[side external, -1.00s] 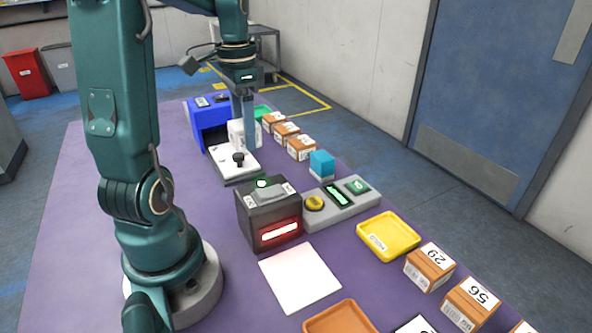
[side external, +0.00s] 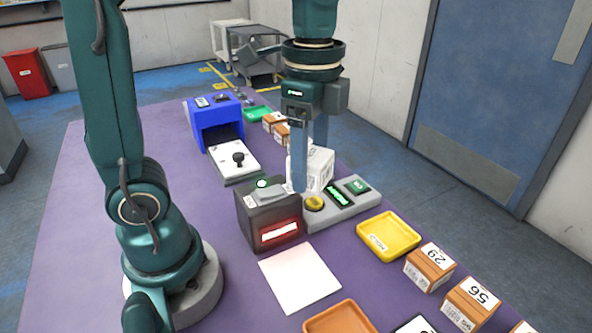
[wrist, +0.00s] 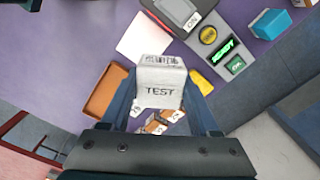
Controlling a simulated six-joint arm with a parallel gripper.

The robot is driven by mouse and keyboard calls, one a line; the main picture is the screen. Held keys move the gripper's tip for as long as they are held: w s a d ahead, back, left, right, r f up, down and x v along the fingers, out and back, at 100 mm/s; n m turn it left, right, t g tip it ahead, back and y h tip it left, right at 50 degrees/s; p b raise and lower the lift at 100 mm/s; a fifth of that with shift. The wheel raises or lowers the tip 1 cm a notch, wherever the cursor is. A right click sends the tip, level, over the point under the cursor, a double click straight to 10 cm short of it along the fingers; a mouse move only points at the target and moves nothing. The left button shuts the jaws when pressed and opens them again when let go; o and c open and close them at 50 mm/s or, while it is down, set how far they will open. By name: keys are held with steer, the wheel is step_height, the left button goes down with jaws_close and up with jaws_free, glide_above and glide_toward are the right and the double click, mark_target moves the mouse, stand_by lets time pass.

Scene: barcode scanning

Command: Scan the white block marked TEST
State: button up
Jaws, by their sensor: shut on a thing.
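The white block marked TEST (wrist: 160,88) is between the two fingers of my gripper (wrist: 163,108) in the wrist view. A barcode shows on its far face there. In the side view the block (side external: 318,168) is held up behind the dark scanner, partly hidden by a finger of my gripper (side external: 308,165). The scanner (side external: 268,215) has a red glowing window on its front and a green light on top. Beside it a grey panel (side external: 350,205) carries a yellow button, a green display and a green button. The display reads READY in the wrist view (wrist: 223,52).
A white pad (side external: 299,277) lies in front of the scanner. A yellow tray (side external: 388,236) and an orange tray (side external: 340,318) stand nearby. Several numbered orange boxes (side external: 430,268) line the right edge. A blue arch-shaped station (side external: 215,120) and a white plate with a black knob (side external: 234,160) stand behind.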

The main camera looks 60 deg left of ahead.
steer(key=s+d+m, duration=0.2)
steer(key=d+m, duration=0.1)
steer(key=d, duration=0.2)
steer(key=f, duration=1.4)
steer(key=shift+s+f, duration=0.2)
steer(key=shift+w+r, duration=0.1)
steer(key=shift+r, duration=0.65)
step_height(320, 180, up, 8)
